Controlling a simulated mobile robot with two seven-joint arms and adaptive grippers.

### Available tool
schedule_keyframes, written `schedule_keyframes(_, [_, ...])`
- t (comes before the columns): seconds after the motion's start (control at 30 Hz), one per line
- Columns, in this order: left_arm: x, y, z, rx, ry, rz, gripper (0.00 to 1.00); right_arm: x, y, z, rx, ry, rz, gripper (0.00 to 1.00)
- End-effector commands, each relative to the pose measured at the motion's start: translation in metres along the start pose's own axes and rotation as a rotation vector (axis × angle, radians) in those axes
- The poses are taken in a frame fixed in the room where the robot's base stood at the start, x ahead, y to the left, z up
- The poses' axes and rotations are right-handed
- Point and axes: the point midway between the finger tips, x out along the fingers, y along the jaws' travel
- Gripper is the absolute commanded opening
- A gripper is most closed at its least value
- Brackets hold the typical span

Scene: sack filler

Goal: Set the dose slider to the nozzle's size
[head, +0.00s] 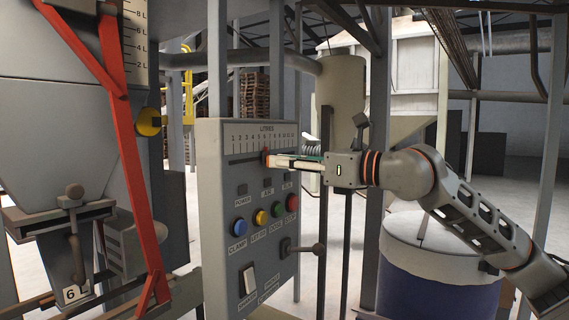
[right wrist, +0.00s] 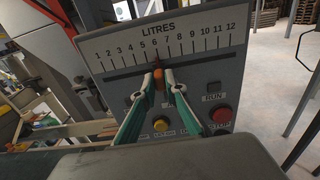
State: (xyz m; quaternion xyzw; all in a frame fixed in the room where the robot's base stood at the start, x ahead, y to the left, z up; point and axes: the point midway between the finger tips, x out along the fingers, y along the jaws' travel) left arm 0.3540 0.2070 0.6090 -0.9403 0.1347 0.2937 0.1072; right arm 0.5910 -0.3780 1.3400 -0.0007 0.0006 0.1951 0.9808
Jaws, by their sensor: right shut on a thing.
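The dose slider's orange knob (right wrist: 158,80) sits in the slot below the LITRES scale (right wrist: 165,45), which is numbered 1 to 12. In the right wrist view the knob lines up at or very near the 6 mark. My right gripper (head: 270,160) reaches the panel from the right, its fingers shut on the knob; the knob (head: 265,153) is partly covered in the head view. The nozzle (head: 70,262) hangs under the grey hopper at the left, with a "6 L" tag (head: 76,294). My left gripper is not in view.
The control panel (head: 219,200) carries blue, yellow, green and red buttons (head: 276,209), a white rocker switch (head: 248,278) and a lever (head: 304,248). A red frame bar (head: 128,150) stands left of it. A blue drum with a pale top (head: 430,240) stands under my right arm.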

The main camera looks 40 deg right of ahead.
Motion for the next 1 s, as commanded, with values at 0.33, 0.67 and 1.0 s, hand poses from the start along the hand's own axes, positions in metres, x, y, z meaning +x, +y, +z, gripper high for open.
schedule_keyframes(0.33, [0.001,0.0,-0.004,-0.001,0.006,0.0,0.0,0.0,0.0,0.001,0.0,-0.001,0.0,0.29])
schedule_keyframes(0.67, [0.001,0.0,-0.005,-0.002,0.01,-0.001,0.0,0.0,0.0,0.001,0.0,-0.001,0.0,0.29])
schedule_keyframes(1.0, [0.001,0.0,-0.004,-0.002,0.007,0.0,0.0,-0.011,-0.004,-0.002,0.004,0.001,-0.006,0.29])
